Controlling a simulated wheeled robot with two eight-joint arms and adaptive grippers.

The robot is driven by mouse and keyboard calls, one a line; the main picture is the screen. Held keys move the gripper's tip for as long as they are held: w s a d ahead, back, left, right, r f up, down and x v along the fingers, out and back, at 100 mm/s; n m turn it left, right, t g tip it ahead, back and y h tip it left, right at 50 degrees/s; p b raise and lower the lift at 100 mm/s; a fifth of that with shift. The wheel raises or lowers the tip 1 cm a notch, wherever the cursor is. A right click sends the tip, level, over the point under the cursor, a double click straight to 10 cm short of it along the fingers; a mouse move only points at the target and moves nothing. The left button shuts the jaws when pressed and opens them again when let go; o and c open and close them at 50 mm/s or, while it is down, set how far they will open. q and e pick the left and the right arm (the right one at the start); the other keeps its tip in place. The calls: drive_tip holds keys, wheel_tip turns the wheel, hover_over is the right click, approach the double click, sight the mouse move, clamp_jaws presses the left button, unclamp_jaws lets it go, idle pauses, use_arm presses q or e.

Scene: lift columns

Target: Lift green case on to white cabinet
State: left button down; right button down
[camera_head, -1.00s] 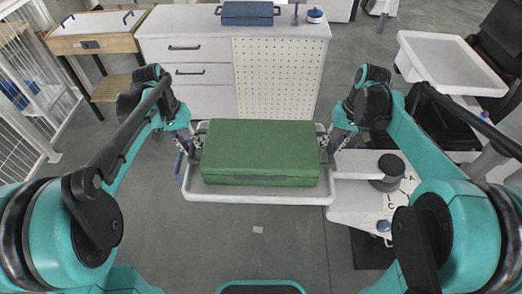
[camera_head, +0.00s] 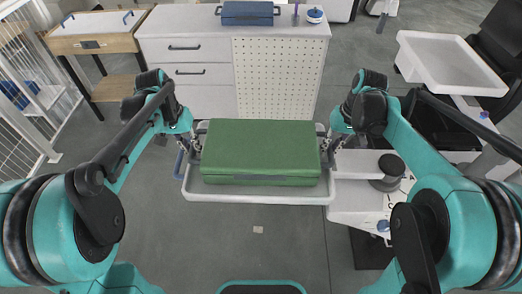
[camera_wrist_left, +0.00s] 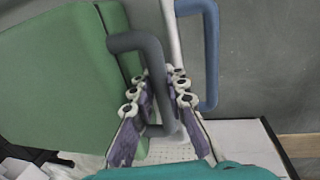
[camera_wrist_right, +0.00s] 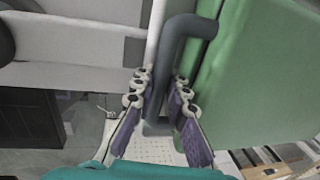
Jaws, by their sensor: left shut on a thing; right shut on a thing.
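The green case (camera_head: 260,150) lies flat in a white tray (camera_head: 250,195) in the middle of the head view. My left gripper (camera_head: 194,156) is at the case's left end. In the left wrist view its fingers (camera_wrist_left: 160,100) are shut around a dark grey handle (camera_wrist_left: 136,42) on the case (camera_wrist_left: 55,70). My right gripper (camera_head: 328,152) is at the right end. In the right wrist view its fingers (camera_wrist_right: 160,98) are shut around the matching handle (camera_wrist_right: 185,28) on the case (camera_wrist_right: 265,70). The white cabinet (camera_head: 185,48) stands beyond the tray.
A blue box (camera_head: 247,13) and a blue-and-white round pot (camera_head: 314,15) stand at the cabinet top's far edge; the top in front is clear. A blue tray handle (camera_wrist_left: 210,50) is close beside my left gripper. A white side shelf (camera_head: 355,200) is at the right.

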use_arm(q)
drive_tip(key=shift+w+r, duration=0.1)
drive_tip(key=shift+r, duration=0.1)
use_arm(e)
drive_tip(key=shift+w+r, duration=0.1)
drive_tip(key=shift+r, duration=0.1)
